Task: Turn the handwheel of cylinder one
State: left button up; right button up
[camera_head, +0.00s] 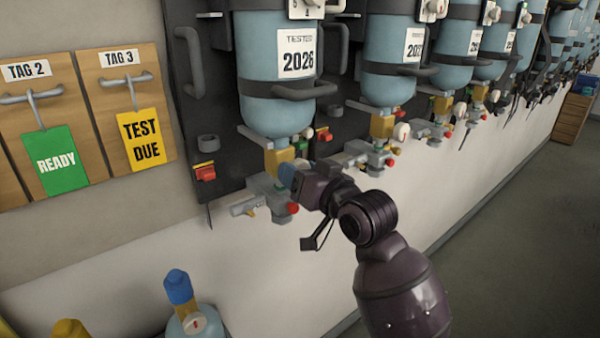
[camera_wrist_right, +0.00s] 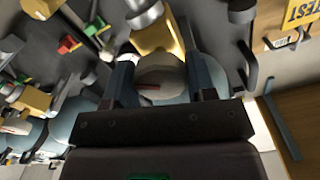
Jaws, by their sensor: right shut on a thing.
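The first pale-blue cylinder (camera_head: 277,90), labelled TESTED 2026, hangs at the wall with its brass valve (camera_head: 279,158) at the bottom. My right gripper (camera_head: 287,174) is at that valve, coming from the lower right, and covers the handwheel in the head view. In the right wrist view a round whitish handwheel (camera_wrist_right: 160,82) with a red mark sits in front of the brass valve body (camera_wrist_right: 155,35). My right gripper's blue-grey fingers (camera_wrist_right: 163,78) are shut on it, one on each side. My left gripper is not in view.
A grey fitting with a red knob (camera_head: 292,208) sits just below the gripper. More cylinders (camera_head: 390,80) with similar valves run along the wall to the right. Tag boards (camera_head: 104,82) hang at left. A blue-capped cylinder (camera_head: 178,287) stands below. The floor (camera_head: 520,240) at right is clear.

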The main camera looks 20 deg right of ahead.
jog(key=m, duration=0.6)
jog(key=shift+a+m, duration=0.1)
jog(key=shift+m, duration=0.2)
jog(key=m, duration=0.5)
jog(key=shift+m, duration=0.3)
jog(key=o, duration=0.9)
jog(key=shift+s, duration=0.1)
jog(key=b+v, duration=0.1)
jog(key=v, duration=0.9)
jog(key=shift+s+r, duration=0.1)
jog(key=shift+s, duration=0.25)
